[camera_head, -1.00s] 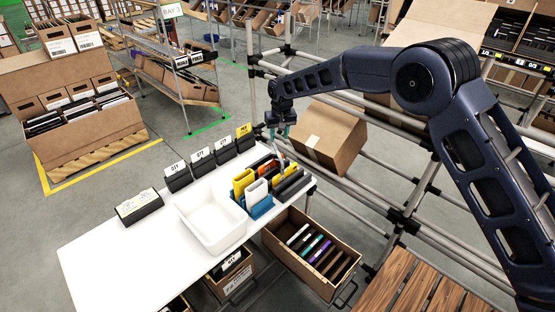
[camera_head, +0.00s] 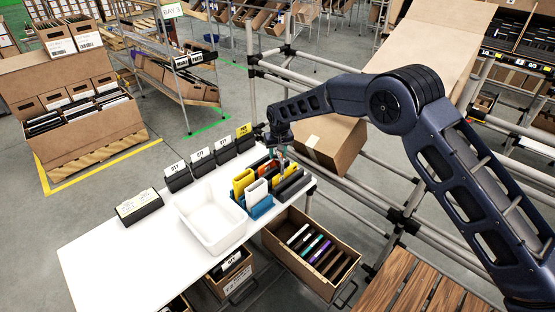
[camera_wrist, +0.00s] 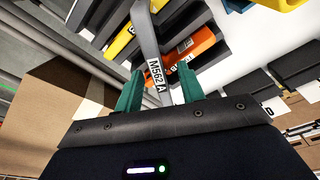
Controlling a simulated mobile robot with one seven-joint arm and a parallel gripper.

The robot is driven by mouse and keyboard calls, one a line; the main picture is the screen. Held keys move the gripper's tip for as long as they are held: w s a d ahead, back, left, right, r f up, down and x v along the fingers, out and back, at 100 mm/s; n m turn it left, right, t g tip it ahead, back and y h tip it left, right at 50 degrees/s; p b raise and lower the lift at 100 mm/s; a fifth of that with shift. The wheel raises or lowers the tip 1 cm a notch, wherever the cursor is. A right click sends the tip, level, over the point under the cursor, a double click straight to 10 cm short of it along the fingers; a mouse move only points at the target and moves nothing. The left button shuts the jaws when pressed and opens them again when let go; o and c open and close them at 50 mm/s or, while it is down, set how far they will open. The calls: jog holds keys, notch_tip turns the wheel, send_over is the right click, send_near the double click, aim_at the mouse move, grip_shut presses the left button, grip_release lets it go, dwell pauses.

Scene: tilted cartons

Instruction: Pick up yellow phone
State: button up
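Several yellow phones stand upright in dark and blue slotted holders on the white table. One yellow phone (camera_head: 243,182) is at the left of the group, in a blue holder. Another yellow phone (camera_head: 277,174) stands further right, close to my gripper (camera_head: 281,155). In the wrist view, a yellow phone (camera_wrist: 121,43) shows at upper left, and other yellow pieces show at the top edge. My gripper's two teal fingers (camera_wrist: 160,88) are apart. A grey strip labelled M562 A (camera_wrist: 155,70) shows between and beyond them; contact cannot be told. I cannot tell which yellow phone is meant.
An orange phone (camera_wrist: 187,55) lies beside the grey strip. A white phone (camera_head: 256,193) stands in the blue holder. An empty white bin (camera_head: 211,220) sits left of the holders. A carton of devices (camera_head: 311,252) is below the table edge; a tilted carton (camera_head: 329,140) is behind my arm.

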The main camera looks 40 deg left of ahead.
aim_at(278, 152)
notch_tip(278, 152, down, 2)
jog(key=shift+a, duration=0.15)
jog(key=shift+w, duration=0.1)
grip_shut()
jog(key=shift+r, duration=0.15)
notch_tip(278, 152, up, 20)
dwell(0.5)
